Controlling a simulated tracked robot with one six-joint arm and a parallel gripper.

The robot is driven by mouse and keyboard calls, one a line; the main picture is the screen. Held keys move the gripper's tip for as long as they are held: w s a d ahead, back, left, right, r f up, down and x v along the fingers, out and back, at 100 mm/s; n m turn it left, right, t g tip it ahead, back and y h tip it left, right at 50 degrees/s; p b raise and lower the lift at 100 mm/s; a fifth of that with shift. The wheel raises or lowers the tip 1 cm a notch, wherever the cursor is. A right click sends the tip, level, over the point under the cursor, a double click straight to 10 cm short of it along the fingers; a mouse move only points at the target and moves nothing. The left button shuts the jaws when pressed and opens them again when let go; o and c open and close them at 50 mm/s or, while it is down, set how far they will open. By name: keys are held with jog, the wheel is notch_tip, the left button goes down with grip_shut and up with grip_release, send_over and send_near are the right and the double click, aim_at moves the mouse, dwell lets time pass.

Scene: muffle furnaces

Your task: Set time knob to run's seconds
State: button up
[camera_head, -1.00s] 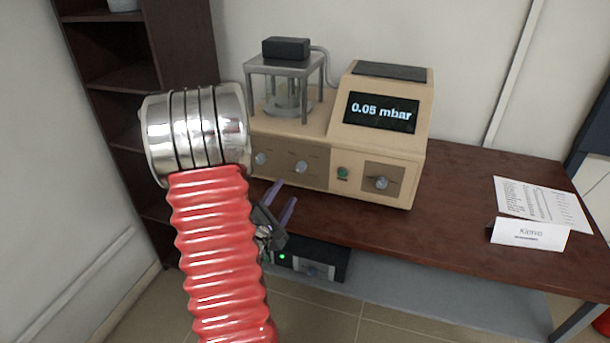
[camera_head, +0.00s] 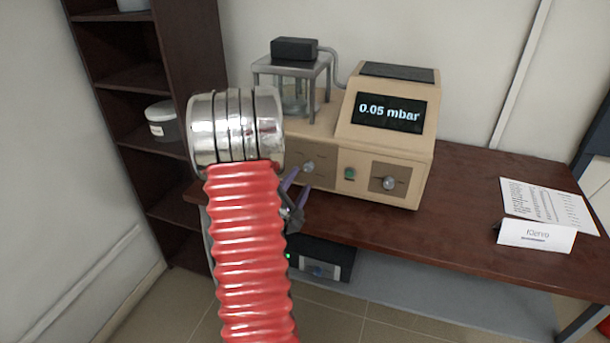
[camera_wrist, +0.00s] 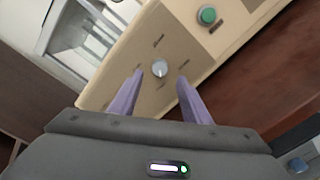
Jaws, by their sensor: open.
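The beige machine (camera_head: 382,150) stands on the table, its screen (camera_head: 390,113) reading "0.05 mbar". A silver knob (camera_head: 308,167) on its front panel, left of the green button (camera_head: 349,173), also shows in the wrist view (camera_wrist: 160,68). Its white pointer points down in that view; the marks around it are too small to read. Another knob (camera_head: 389,183) sits right of the button. My gripper (camera_head: 300,180) is open and empty. In the wrist view its purple fingers (camera_wrist: 160,78) appear either side of the first knob, apart from it. My arm hides the panel's left part.
A dark box (camera_head: 322,262) with a green light sits on the shelf below the table. A dark bookcase (camera_head: 135,100) stands at the left. The table between machine and card is clear.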

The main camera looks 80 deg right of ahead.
aim_at(307, 169)
jog(key=d, duration=0.5)
jog(key=shift+s+d, duration=0.3)
jog(key=shift+d, duration=0.05)
jog(key=shift+c, duration=0.6)
jog(key=c, duration=0.9)
jog(key=shift+s+a, duration=0.1)
jog(key=shift+a, duration=0.3)
jog(key=shift+d, duration=0.35)
